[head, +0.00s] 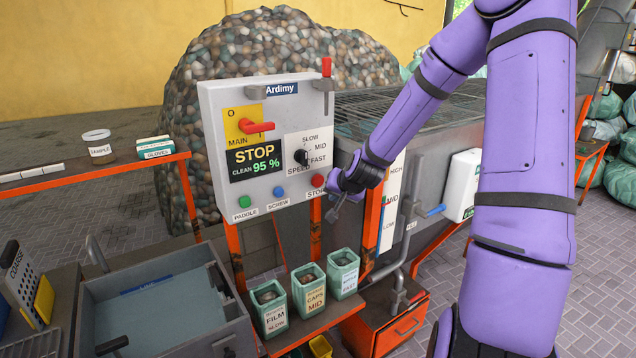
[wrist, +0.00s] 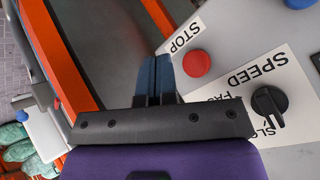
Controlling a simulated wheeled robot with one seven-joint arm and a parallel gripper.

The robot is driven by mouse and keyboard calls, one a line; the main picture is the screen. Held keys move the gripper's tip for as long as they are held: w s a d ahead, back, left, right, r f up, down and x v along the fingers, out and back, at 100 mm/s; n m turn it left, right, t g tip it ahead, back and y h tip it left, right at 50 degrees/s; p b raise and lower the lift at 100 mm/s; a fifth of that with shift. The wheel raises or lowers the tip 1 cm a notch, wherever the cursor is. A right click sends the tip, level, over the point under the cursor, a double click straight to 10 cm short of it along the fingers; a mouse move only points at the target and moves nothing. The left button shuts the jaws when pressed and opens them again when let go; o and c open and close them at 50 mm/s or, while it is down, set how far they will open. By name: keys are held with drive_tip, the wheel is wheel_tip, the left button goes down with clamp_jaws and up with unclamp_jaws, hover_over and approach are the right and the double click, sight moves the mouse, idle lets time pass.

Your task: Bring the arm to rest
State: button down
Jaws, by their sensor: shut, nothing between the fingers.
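My purple arm comes in from the right in the head view, and my gripper (head: 336,204) is at the lower right corner of the grey control panel (head: 215,115). The gripper is shut and empty. In the wrist view the two dark blue fingers (wrist: 158,78) lie together, to the left of the red STOP button (wrist: 197,63). The STOP button also shows in the head view (head: 318,180), just above the fingers. I cannot tell whether the fingertips touch the panel. The panel display (head: 256,158) reads STOP, CLEAN 95 %.
The speed knob (head: 301,157), red main switch (head: 257,127), green button (head: 244,201) and blue button (head: 280,192) are on the panel. Several labelled green bins (head: 343,280) stand below. A grey basin (head: 165,300) is at lower left. An orange frame post (head: 371,230) stands close by the gripper.

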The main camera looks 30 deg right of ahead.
drive_tip(key=s+a+r+n+g, duration=0.3)
drive_tip(key=s+a+r+n, duration=0.3)
drive_tip(key=s+a+r, duration=0.75)
drive_tip(key=s+r+n, duration=0.1)
drive_tip(key=s+r, duration=0.3)
drive_tip(key=s, duration=0.5)
drive_tip(key=s+a+r+n, duration=0.1)
drive_tip(key=s+r, duration=0.4)
drive_tip(key=s, duration=0.4)
drive_tip(key=shift+s+a+r+g+y, duration=0.2)
drive_tip(key=shift+s+g+y, duration=0.1)
drive_tip(key=shift+s, duration=0.1)
drive_tip(key=shift+d, duration=0.1)
